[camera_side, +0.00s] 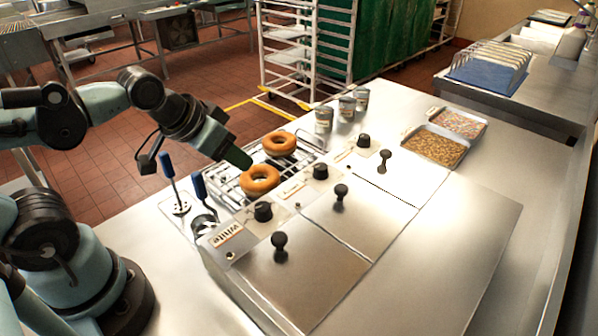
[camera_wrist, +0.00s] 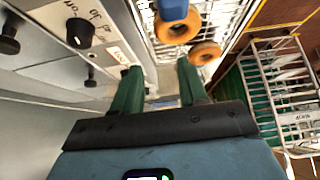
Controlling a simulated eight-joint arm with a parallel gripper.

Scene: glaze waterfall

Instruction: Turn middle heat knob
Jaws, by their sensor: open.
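The middle heat knob (camera_side: 320,171) is a black round knob on the steel front panel, between two similar knobs, the near heat knob (camera_side: 263,211) and the far heat knob (camera_side: 363,140). My gripper (camera_side: 240,158) is open and empty, above the wire rack and to the left of the middle knob, apart from it. In the wrist view my gripper (camera_wrist: 158,68) shows two green fingers spread apart with nothing between them. A black knob (camera_wrist: 80,32) shows on a labelled panel left of the fingers; I cannot tell which heat knob it is.
Two doughnuts (camera_side: 260,180) lie on the wire rack (camera_side: 228,186) under my gripper. Steel lids with black handles (camera_side: 340,192) lie right of the knobs. Cups (camera_side: 323,117) and topping trays (camera_side: 436,148) stand beyond.

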